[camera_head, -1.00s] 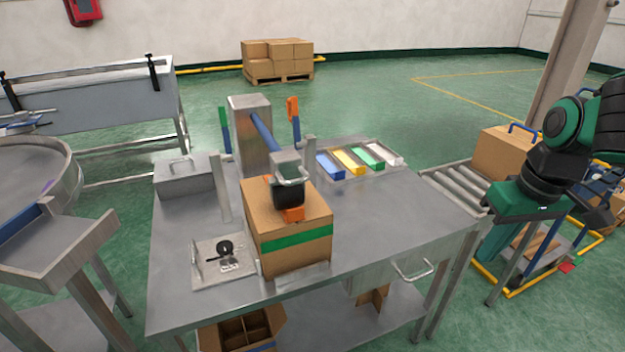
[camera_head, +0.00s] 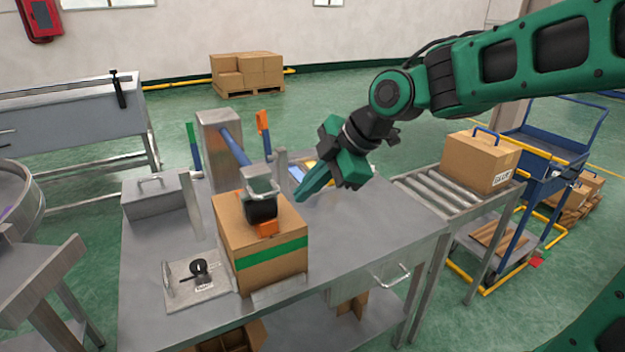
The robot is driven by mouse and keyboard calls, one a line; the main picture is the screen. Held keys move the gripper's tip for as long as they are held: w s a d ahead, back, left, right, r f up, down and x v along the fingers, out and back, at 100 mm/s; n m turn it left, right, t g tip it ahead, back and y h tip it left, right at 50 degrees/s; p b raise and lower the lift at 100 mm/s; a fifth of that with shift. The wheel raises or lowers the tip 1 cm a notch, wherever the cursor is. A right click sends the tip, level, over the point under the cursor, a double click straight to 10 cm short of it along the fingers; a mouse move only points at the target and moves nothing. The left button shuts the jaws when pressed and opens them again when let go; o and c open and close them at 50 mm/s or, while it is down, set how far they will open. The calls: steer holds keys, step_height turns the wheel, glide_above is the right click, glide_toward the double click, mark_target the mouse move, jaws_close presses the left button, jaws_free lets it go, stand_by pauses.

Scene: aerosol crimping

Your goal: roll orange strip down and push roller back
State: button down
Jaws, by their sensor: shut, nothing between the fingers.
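The cardboard box (camera_head: 228,233) stands upright on the steel table (camera_head: 345,255), with a green band (camera_head: 272,253) around its side. The black roller (camera_head: 261,208), under a metal handle (camera_head: 262,185) on a blue arm (camera_head: 235,147), rests at the top front edge of the box. A short orange strip (camera_head: 267,228) shows below the roller on the box front. My gripper (camera_head: 300,197) is shut and empty. It appears right of the roller and box, above the table, apart from both.
A steel post (camera_head: 225,150) backs the blue arm. A lidded metal box (camera_head: 153,197) and a dial plate (camera_head: 198,281) lie left of the cardboard box. My arm largely hides the coloured-block tray. A roller conveyor (camera_head: 440,190) with another carton (camera_head: 480,160) stands right.

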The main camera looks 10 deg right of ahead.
steer(key=w+a+f, duration=0.2)
steer(key=w, duration=0.1)
steer(key=w+a+f, duration=0.1)
steer(key=f, duration=0.1)
steer(key=shift+w, duration=0.35)
steer(key=shift+w+a+r, duration=0.1)
steer(key=shift+w+a, duration=0.05)
steer(key=shift+w, duration=0.25)
